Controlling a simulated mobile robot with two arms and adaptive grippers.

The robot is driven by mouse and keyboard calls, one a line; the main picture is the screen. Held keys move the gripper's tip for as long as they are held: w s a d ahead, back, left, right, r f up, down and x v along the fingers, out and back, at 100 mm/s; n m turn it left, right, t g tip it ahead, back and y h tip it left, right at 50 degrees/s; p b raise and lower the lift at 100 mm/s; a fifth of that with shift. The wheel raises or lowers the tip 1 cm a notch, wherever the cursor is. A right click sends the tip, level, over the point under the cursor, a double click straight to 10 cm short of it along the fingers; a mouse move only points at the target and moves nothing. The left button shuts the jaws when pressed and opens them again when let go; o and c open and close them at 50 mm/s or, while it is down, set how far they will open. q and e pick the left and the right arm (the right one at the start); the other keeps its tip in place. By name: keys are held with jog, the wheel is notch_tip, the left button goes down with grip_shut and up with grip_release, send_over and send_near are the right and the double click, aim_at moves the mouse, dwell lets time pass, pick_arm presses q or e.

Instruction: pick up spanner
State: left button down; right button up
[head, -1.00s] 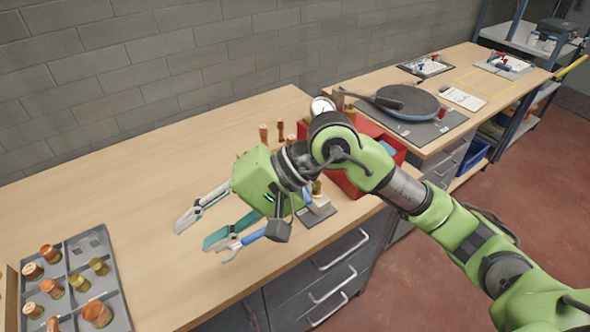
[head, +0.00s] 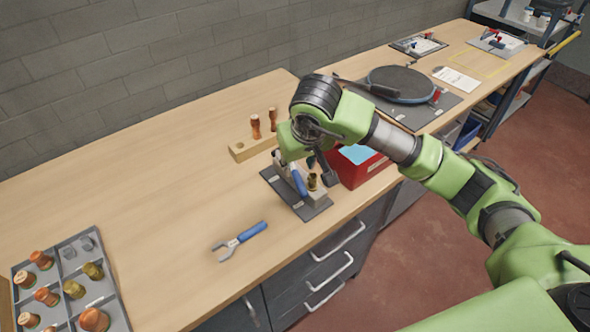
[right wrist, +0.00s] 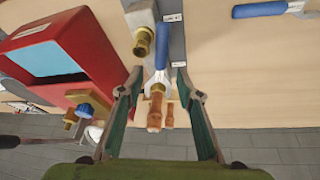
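A spanner with a blue handle (head: 298,181) lies on the grey plate (head: 316,212) at the right part of the bench, beside brass fittings. In the right wrist view its blue handle (right wrist: 162,50) shows between my fingers, with its metal jaw (right wrist: 156,82) toward the gripper. A second blue-handled spanner (head: 250,233) lies alone on the bare bench; part of it shows at the top right of the wrist view (right wrist: 262,9). My right gripper (right wrist: 158,72) is open above the plate; its fingers stand apart on both sides of the first spanner. Contact cannot be seen. My left gripper is not in view.
A red box (head: 352,172) stands just right of the plate. A wooden block (head: 243,151) with copper fittings is behind it. A grey tray (head: 97,285) of fittings lies at the left.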

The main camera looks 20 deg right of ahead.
aim_at(296, 173)
jog(key=p+x, duration=0.1)
jog(key=x, duration=0.4)
jog(key=shift+w+f, duration=0.1)
jog(key=shift+f, duration=0.3)
grip_shut()
